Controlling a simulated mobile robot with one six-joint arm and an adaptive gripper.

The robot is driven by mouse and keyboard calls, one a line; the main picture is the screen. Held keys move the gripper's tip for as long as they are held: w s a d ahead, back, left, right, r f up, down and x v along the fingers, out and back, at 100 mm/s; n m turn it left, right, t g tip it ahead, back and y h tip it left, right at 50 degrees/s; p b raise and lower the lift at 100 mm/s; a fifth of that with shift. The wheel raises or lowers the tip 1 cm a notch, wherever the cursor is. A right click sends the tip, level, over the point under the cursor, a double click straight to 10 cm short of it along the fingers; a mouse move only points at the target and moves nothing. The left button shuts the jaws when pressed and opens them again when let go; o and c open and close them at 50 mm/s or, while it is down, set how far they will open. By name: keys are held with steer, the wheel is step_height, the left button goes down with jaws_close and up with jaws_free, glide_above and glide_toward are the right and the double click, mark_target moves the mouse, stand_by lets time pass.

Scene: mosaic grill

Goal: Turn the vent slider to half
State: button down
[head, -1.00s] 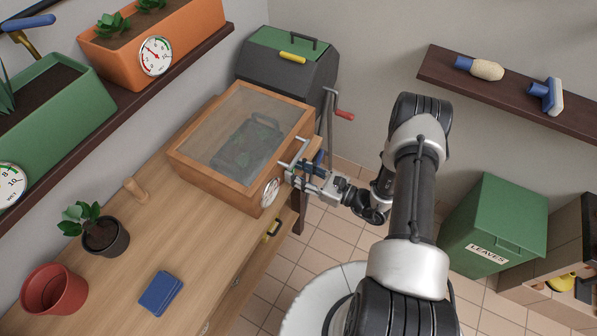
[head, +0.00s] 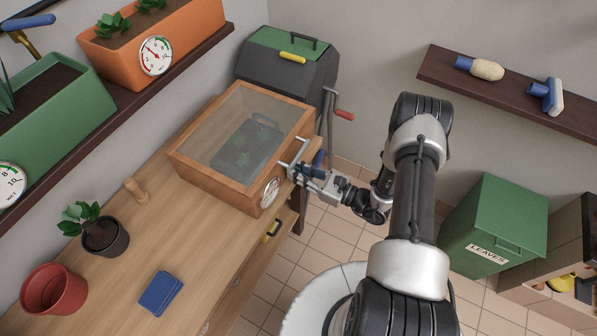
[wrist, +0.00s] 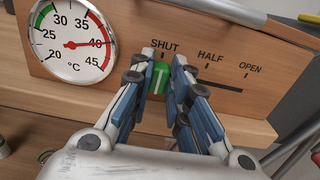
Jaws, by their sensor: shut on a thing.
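The vent slider's green knob (wrist: 160,78) with a white line sits below the SHUT mark, at the left end of the dark slot (wrist: 217,84). The HALF and OPEN marks lie to its right. My gripper (wrist: 163,66) is shut on the knob, with a blue-padded finger on each side of it. In the head view my gripper (head: 299,172) is at the right-hand face of the wooden glass-topped box (head: 215,185). The knob is hidden there.
A round temperature gauge (wrist: 70,40) is left of the slider on the same face. A metal bar handle (wrist: 215,8) sticks out above the slider. A wooden ledge (wrist: 255,131) runs below it. A green LEAVES bin (head: 495,225) stands at the right.

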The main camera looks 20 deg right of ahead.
steer(key=w+d+b, duration=0.2)
steer(key=w+d, duration=0.1)
steer(key=d, duration=0.1)
steer(key=shift+w, duration=0.4)
steer(key=c, duration=1.5)
jaws_free()
steer(key=v, duration=1.2)
